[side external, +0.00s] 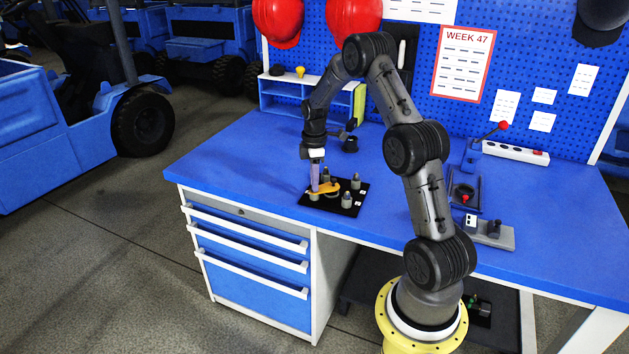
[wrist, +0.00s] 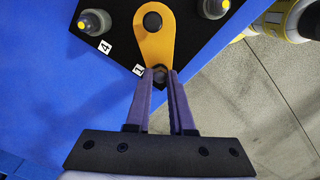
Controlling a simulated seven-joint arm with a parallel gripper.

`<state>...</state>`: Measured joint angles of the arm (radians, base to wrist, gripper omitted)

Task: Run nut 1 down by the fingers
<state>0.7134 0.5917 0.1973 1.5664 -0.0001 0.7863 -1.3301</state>
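My gripper (wrist: 160,73) points down at the plate corner marked 1, with its two purple fingertips on either side of a small dark nut, nut 1 (wrist: 160,70). The fingertips appear to touch the nut, and they hide part of it. The nut sits at the narrow end of a yellow strap (wrist: 153,45), which has a black round knob or head (wrist: 152,20) at its wide end. In the side view my gripper (side external: 314,189) is over the left part of the black plate (side external: 333,208); nut 1 is too small to make out there.
Grey posts with yellow tops (wrist: 93,21) stand on the plate, one near label 4 (wrist: 104,47). Grey posts (side external: 347,199) also show in the side view. A grey block fixture (side external: 490,234) lies to the right. The blue bench (side external: 240,160) is clear left of the plate.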

